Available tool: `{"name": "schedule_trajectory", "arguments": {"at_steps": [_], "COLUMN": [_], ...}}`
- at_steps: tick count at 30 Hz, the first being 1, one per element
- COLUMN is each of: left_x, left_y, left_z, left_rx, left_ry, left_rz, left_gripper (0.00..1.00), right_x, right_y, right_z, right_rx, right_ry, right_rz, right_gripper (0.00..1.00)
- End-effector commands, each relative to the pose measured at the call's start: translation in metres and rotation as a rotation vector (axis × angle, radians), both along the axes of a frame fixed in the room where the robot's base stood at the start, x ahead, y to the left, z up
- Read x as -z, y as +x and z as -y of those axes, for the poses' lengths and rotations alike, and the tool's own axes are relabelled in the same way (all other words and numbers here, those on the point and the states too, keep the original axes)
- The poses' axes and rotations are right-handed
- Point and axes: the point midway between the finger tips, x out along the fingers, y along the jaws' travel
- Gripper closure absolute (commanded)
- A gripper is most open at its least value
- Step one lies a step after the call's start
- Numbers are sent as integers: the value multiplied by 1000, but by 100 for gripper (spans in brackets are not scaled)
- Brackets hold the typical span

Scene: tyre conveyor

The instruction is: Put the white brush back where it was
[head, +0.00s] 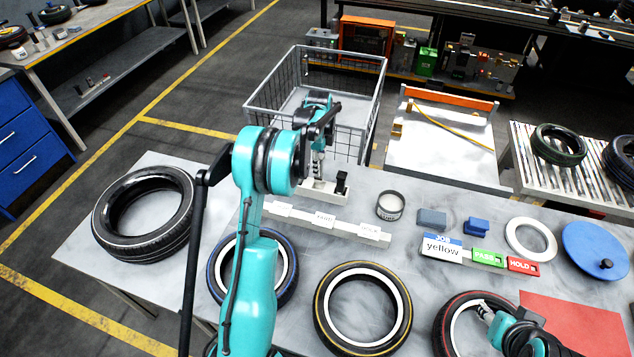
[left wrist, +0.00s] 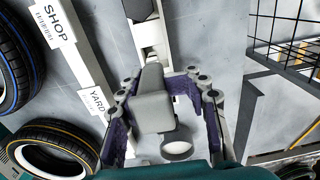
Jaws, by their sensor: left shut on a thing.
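My left gripper (head: 318,150) is shut on the white brush, above the far edge of the table. In the left wrist view the brush (left wrist: 153,100) shows as a pale grey-white block between the purple finger pads (left wrist: 165,110). In the head view a pale part (head: 318,170) shows below the fingers, over a low white block (head: 328,199) with a black piece on it. I cannot tell whether the brush touches this block. My right gripper (head: 497,322) is low at the right, over the red-striped tyre (head: 446,326); its fingers are partly hidden.
A white label strip (head: 290,215) lies in front of the low block. A round tin (head: 390,205) stands right of it. A wire basket (head: 365,110) stands behind the table edge. Tyres (head: 362,308) line the front; a large black tyre (head: 112,237) lies left.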

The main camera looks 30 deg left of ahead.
Motion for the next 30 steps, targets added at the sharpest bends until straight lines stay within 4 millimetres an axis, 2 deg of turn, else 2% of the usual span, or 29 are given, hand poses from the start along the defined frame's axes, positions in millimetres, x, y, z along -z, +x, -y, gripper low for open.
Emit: {"name": "schedule_trajectory", "arguments": {"at_steps": [1,8,14,26,27,29,30], "left_x": [10,30,58,65,63,63,63], "left_y": [0,0,0,0,0,0,0], "left_z": [0,1,1,1,1,1,1], "left_rx": [1,2,2,3,3,3,3], "left_ry": [0,0,0,0,0,0,0], "left_rz": [0,0,0,0,0,0,0], "left_gripper": [100,100,100,100,55,40,40], "right_x": [2,4,7,12,10,10,10], "right_y": [0,0,0,0,0,0,0], "right_z": [0,0,0,0,0,0,0], "right_rx": [0,0,0,0,0,0,0], "right_ry": [0,0,0,0,0,0,0], "right_rz": [0,0,0,0,0,0,0], "right_gripper": [60,60,60,60,60,60,60]}}
